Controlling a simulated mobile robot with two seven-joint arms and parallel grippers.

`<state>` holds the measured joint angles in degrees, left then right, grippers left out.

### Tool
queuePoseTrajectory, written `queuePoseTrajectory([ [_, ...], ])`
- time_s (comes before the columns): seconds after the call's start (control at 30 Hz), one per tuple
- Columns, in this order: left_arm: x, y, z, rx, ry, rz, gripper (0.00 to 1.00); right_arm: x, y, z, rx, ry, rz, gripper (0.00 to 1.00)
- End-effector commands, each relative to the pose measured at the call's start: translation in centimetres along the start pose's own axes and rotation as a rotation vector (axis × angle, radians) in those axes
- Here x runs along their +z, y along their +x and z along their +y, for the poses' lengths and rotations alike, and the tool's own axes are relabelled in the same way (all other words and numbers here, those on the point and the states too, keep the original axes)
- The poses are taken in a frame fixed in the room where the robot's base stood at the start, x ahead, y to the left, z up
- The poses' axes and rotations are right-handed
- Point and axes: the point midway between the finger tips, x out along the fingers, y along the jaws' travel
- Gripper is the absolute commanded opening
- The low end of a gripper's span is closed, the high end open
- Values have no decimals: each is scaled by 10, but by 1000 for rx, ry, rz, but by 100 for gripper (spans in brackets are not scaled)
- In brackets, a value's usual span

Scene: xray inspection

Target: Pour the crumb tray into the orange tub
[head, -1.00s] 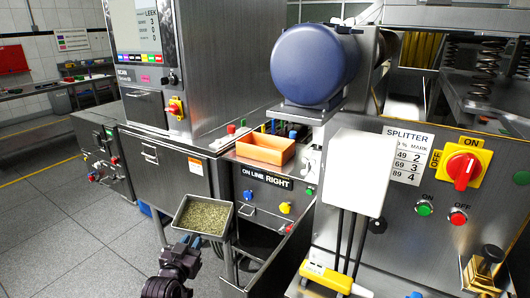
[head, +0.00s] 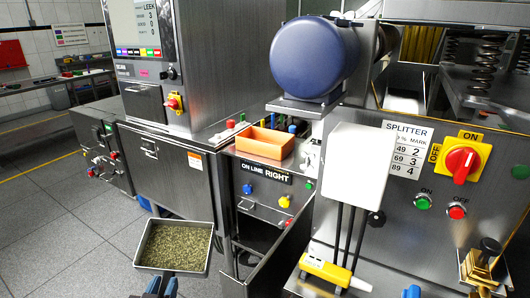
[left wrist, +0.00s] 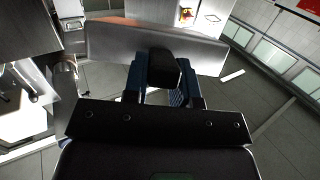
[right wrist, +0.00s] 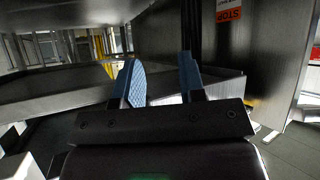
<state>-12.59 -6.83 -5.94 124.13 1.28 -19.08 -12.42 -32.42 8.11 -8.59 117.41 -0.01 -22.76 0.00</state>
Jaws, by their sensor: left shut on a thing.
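The crumb tray (head: 150,264) is a shallow metal tray of greenish-brown crumbs, held out over the floor at lower left in the head view. My left gripper (head: 160,285) is shut on its near side. In the left wrist view the blue fingers (left wrist: 165,82) close around a dark grip in front of the tray's metal wall (left wrist: 110,42). The orange tub (head: 264,146) stands on the machine ledge, up and right of the tray and apart from it.
A front panel with knobs and the "ON LINE RIGHT" label (head: 265,174) sits below the tub. A blue drum (head: 315,60) and a white box (head: 358,165) stand to its right. A steel cabinet (head: 165,165) is behind the tray. Open floor (head: 70,235) lies to the left.

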Motion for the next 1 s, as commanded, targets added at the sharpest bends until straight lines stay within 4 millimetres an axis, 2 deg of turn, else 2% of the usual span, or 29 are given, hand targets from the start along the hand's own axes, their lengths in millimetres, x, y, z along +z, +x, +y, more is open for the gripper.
queuePoseTrajectory([
  [0.07,-14,-2,-3,-6,-1,5,0,0,0,0,0,-2,1,37],
  [0.2,-24,-5,-6,-12,0,2,0,0,0,1,-1,-5,0,37],
  [0.5,-22,-5,-6,-12,-1,1,0,4,-3,3,0,-11,-8,37],
  [0.73,-31,-3,-6,-11,1,2,0,8,-5,3,1,-10,-15,37],
  [1.0,-31,-3,-6,-12,-1,1,0,5,-4,2,2,-3,-11,37],
])
